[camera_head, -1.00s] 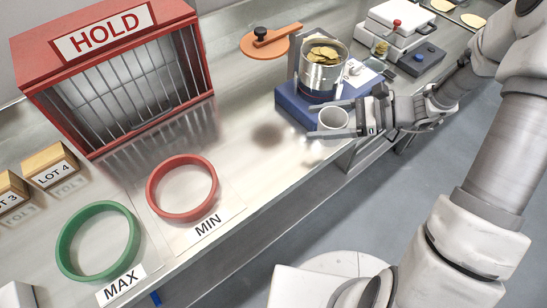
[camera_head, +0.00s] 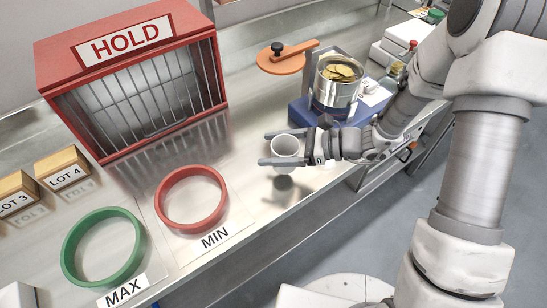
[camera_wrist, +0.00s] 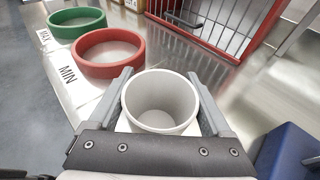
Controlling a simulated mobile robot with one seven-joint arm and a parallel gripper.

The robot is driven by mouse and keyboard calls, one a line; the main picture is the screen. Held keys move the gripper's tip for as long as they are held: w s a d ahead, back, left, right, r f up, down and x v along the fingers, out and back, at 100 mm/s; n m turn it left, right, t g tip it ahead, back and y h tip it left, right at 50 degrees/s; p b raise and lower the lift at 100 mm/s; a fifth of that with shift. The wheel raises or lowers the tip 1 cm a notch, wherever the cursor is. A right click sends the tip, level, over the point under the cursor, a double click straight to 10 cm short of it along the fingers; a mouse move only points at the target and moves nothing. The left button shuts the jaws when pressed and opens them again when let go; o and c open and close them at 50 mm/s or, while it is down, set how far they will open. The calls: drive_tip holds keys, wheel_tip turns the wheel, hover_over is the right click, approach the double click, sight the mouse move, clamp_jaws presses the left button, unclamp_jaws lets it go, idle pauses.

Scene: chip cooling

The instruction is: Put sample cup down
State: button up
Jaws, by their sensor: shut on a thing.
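The sample cup (camera_head: 286,150) is a small white cup, upright, with an empty-looking inside. My gripper (camera_head: 270,150) is shut on it, with one finger along each side. In the head view it is held above the steel counter, with a shadow beneath it, to the right of the red MIN ring (camera_head: 191,199). In the wrist view the cup (camera_wrist: 160,102) sits between the two fingers, and the red ring (camera_wrist: 110,52) and green MAX ring (camera_wrist: 77,23) lie ahead to the left.
A red HOLD cage (camera_head: 130,75) stands at the back left. A blue unit (camera_head: 300,108) with a metal pot of chips (camera_head: 337,92) is behind my gripper. An orange lid (camera_head: 281,61) lies farther back. LOT blocks (camera_head: 62,168) are at left. Counter between cup and red ring is clear.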

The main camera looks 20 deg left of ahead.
drive_tip(key=shift+f, duration=2)
drive_tip(key=shift+f+b, duration=0.25)
drive_tip(key=shift+b, duration=0.1)
drive_tip(key=o, duration=1.2)
drive_tip(key=shift+r, duration=0.1)
drive_tip(key=shift+c, duration=0.2)
drive_tip(key=shift+r, duration=0.1)
